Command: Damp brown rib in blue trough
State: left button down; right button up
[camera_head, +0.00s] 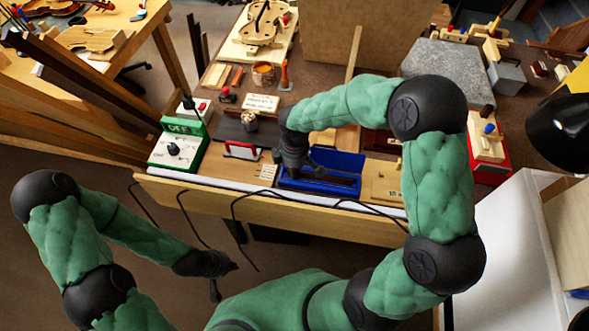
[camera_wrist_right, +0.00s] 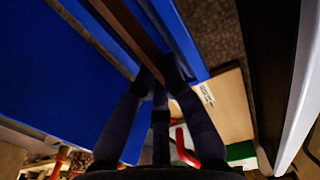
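The blue trough (camera_head: 352,160) stands near the bench's front edge. Its blue sides also fill much of the right wrist view (camera_wrist_right: 45,75). My right gripper (camera_head: 306,172) is over the trough's left part, pointing down. In the right wrist view its fingertips (camera_wrist_right: 161,80) are closed on either side of the brown rib (camera_wrist_right: 127,27), a thin dark strip running away between the blue walls. In the head view the rib (camera_head: 338,179) shows as a brown strip within the trough's outline. I cannot tell whether it touches the bottom. My left gripper (camera_head: 222,265) hangs low before the bench, away from everything.
A green box with an OFF sign (camera_head: 180,137) stands left of the trough, with a red-handled tool (camera_head: 241,150) between. A wooden board (camera_head: 384,188) lies to the right. Dark cables (camera_head: 237,208) hang over the bench's front edge.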

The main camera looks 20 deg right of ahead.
jog(key=o, duration=0.5)
jog(key=shift+s+f, duration=0.3)
jog(key=shift+f, duration=0.15)
jog(key=shift+c, duration=0.2)
jog(key=shift+o, duration=0.3)
jog(key=shift+f, duration=0.1)
jog(key=shift+w, duration=0.1)
jog(key=shift+w, duration=0.1)
jog(key=shift+w+r, duration=0.15)
jog(key=shift+r, duration=0.45)
notch_tip(320, 180, up, 11)
